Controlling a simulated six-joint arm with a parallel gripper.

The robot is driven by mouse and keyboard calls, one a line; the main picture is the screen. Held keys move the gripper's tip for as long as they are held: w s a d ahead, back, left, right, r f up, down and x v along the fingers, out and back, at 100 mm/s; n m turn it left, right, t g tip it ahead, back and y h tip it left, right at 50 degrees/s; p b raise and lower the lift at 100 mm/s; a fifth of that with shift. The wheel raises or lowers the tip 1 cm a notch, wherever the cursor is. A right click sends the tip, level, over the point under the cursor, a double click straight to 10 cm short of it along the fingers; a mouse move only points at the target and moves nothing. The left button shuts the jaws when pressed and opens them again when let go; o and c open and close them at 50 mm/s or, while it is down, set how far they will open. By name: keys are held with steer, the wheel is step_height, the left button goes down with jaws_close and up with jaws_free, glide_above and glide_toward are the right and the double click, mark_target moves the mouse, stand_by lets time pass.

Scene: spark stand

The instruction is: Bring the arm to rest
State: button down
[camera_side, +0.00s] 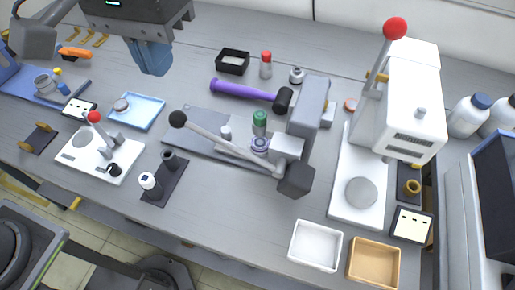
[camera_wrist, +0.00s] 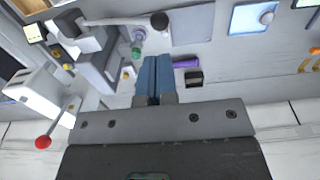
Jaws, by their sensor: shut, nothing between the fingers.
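My gripper (camera_side: 153,66) hangs above the back left of the bench in the side view, its blue fingers pointing down. In the wrist view the fingers (camera_wrist: 154,98) lie side by side, shut with nothing between them. The fingers are clear of the bench and of the things on it. A black box (camera_side: 232,62) and a purple-handled mallet (camera_side: 240,91) stand to the right of my gripper in the side view. In the wrist view the mallet's purple handle (camera_wrist: 186,62) and the black box (camera_wrist: 194,78) show just right of the fingertips.
A grey lever press (camera_side: 308,106) stands mid-bench, its black-knobbed lever (camera_side: 220,144) reaching left. A white press (camera_side: 405,105) with a red-knobbed lever rises high at the right. A blue tray (camera_side: 150,108) lies below my gripper. White (camera_side: 315,245) and tan (camera_side: 373,263) trays sit at the front.

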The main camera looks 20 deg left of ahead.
steer(key=s+a+t, duration=0.1)
steer(key=a+t, duration=0.1)
steer(key=a, duration=1)
steer(key=s+a+f+t, duration=0.3)
steer(key=s+a+f, duration=0.4)
steer(key=a, duration=0.5)
steer(key=shift+f+t, duration=0.2)
steer(key=shift+t, duration=0.1)
steer(key=shift+d, duration=0.1)
